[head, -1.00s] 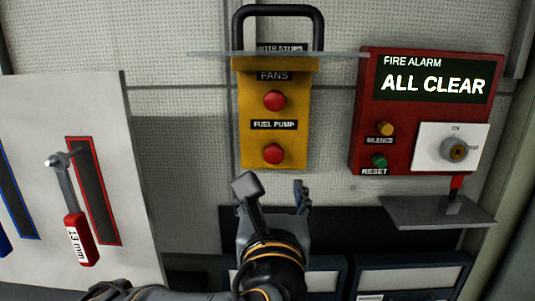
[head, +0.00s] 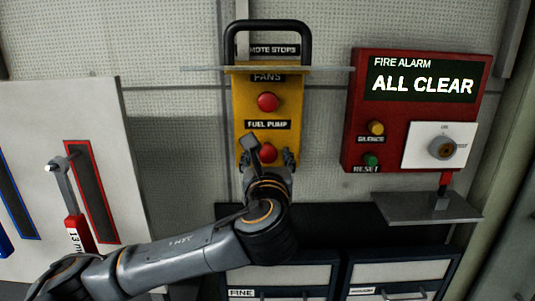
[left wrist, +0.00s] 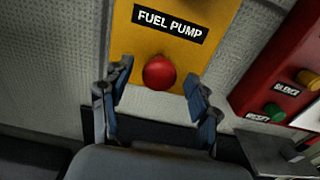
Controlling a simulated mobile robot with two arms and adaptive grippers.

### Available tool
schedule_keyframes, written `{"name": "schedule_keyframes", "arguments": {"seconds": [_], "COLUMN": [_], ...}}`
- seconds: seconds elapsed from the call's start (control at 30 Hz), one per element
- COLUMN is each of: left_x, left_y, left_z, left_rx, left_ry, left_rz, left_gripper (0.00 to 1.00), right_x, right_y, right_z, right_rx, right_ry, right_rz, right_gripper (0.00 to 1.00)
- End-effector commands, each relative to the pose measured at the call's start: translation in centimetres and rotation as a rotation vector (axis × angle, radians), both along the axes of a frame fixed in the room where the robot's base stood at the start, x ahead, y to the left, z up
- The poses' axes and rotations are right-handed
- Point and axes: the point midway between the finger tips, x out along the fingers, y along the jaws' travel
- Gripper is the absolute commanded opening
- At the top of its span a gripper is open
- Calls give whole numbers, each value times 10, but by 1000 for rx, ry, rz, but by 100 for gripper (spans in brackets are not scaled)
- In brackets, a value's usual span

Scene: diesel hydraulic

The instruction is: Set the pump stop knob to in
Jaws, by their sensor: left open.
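The pump stop knob (head: 267,153) is a red round knob under the "FUEL PUMP" label on a yellow panel (head: 300,95). In the left wrist view the knob (left wrist: 159,73) shows between and beyond the fingertips. My left gripper (head: 270,155) is open, with one finger on each side of the knob. In the left wrist view its fingers (left wrist: 158,88) are spread wide and hold nothing. I cannot tell whether they touch the knob. My right gripper is not in view.
A second red knob (head: 268,102) sits above, under "FANS". A clear shelf-like cover (head: 205,69) and a black handle (head: 270,24) are over the panel. The red fire alarm box (head: 358,110) is to the right, with a small grey shelf (head: 405,208) below. A tool board (head: 112,150) is left.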

Motion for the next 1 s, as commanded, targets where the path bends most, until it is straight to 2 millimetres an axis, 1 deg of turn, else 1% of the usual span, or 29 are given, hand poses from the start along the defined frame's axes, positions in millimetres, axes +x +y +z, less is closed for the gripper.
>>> {"name": "schedule_keyframes", "arguments": {"seconds": [0.1,0.2,0.23,0.27,0.3,0.47,0.5,0.53,0.67,0.87,1.0], "left_x": [0,0,0,0,0,0,0,0,0,18,19], "left_y": [0,0,0,0,0,0,0,0,0,0,0], "left_z": [0,0,0,0,0,0,0,0,0,1,0], "left_rx": [0,0,0,0,0,0,0,0,0,0,-1], "left_ry": [0,0,0,0,0,0,0,0,0,1,-1], "left_rz": [-1,0,0,0,0,0,0,0,0,2,0], "left_gripper": [61,61,57,51,43,10,2,0,0,0,0], "right_x": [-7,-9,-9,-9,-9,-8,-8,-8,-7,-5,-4], "right_y": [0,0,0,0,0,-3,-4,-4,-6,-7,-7], "right_z": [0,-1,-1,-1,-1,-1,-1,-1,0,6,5], "right_rx": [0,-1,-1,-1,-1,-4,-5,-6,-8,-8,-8], "right_ry": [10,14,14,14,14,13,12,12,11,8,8], "right_rz": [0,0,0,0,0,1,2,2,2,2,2], "right_gripper": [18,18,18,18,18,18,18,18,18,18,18]}}
